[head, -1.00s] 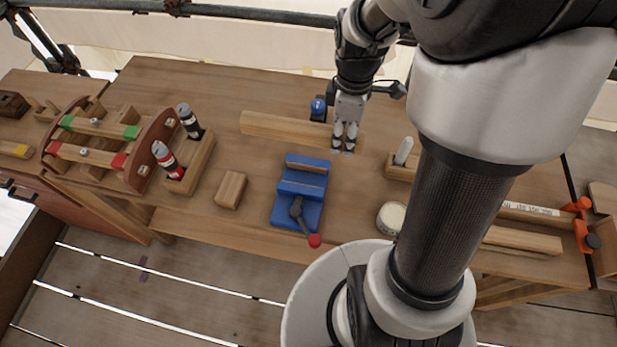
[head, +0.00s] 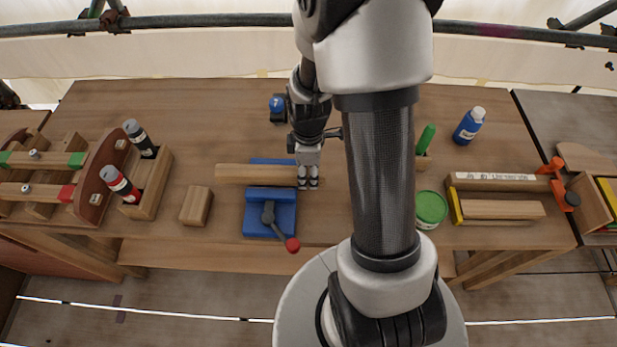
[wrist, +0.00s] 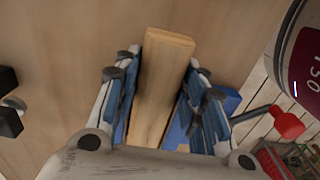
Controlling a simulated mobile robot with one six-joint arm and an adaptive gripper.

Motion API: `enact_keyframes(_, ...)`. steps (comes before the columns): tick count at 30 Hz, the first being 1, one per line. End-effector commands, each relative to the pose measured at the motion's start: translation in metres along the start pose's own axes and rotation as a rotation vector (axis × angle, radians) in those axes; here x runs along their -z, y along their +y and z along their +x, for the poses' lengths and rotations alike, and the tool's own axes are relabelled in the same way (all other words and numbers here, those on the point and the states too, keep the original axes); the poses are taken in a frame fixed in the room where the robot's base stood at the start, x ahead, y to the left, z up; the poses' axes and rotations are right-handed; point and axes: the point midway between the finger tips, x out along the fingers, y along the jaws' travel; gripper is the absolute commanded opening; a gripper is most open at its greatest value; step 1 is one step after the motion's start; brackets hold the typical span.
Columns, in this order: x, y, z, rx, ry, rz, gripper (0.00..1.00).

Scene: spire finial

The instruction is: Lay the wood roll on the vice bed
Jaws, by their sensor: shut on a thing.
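The wood roll (head: 242,173) is a long pale wooden bar lying crosswise over the blue vice (head: 270,220). In the head view it sits between the vice's rear blue edge and its front jaw block. I cannot tell whether it touches the bed, which it hides. My gripper (head: 308,186) is shut on the bar near its right end, just right of the vice. In the wrist view the wood roll (wrist: 160,85) runs between the two fingers, with blue vice parts (wrist: 228,99) showing beside and below it.
The vice handle has a red knob (head: 292,245) at the front. A wooden block (head: 196,205) and a rack holding two bottles (head: 150,190) stand to the left. A green-lidded tin (head: 431,208) is to the right. Table behind the bar is mostly clear.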

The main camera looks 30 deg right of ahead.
Motion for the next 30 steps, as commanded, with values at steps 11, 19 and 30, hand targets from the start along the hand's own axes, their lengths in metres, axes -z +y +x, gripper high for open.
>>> enact_keyframes(11,0.000,0.000,0.023,-0.001,0.000,0.000,0.02)
enact_keyframes(19,0.000,0.000,0.026,0.000,0.000,0.000,0.45)
enact_keyframes(30,0.000,0.000,0.026,0.000,0.000,0.000,0.58)
